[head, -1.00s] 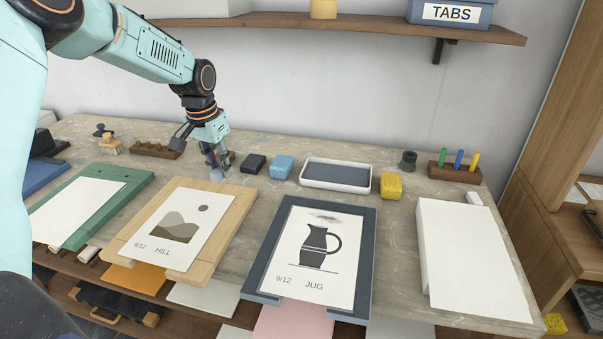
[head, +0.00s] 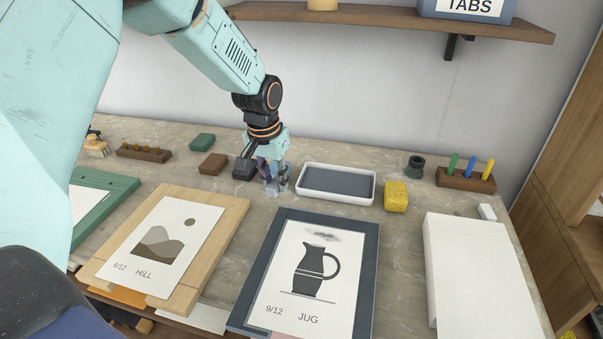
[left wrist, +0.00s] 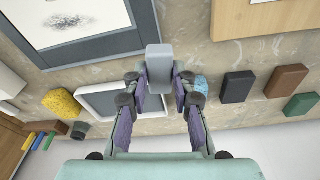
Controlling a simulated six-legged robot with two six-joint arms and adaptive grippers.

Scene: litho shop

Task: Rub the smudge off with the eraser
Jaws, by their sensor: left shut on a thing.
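My left gripper (head: 272,180) is shut on a grey block-shaped eraser (left wrist: 159,62), held above the bench behind the framed jug print. The eraser also shows below the fingers in the head view (head: 271,188). The jug print (head: 300,311) lies in a dark blue-grey frame (head: 263,245). A grey smudge (head: 321,235) is on its paper above the jug; it also shows in the left wrist view (left wrist: 72,20). The eraser is apart from the print. My right gripper is not in view.
A white-rimmed tray (head: 337,196) and yellow sponge (head: 396,197) are right of the gripper. Black (left wrist: 237,87), brown (head: 213,163) and green (head: 202,142) blocks lie left. A blue block (left wrist: 200,85) is partly hidden by the gripper. The hill print (head: 165,235) and white stack (head: 470,260) flank the frame.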

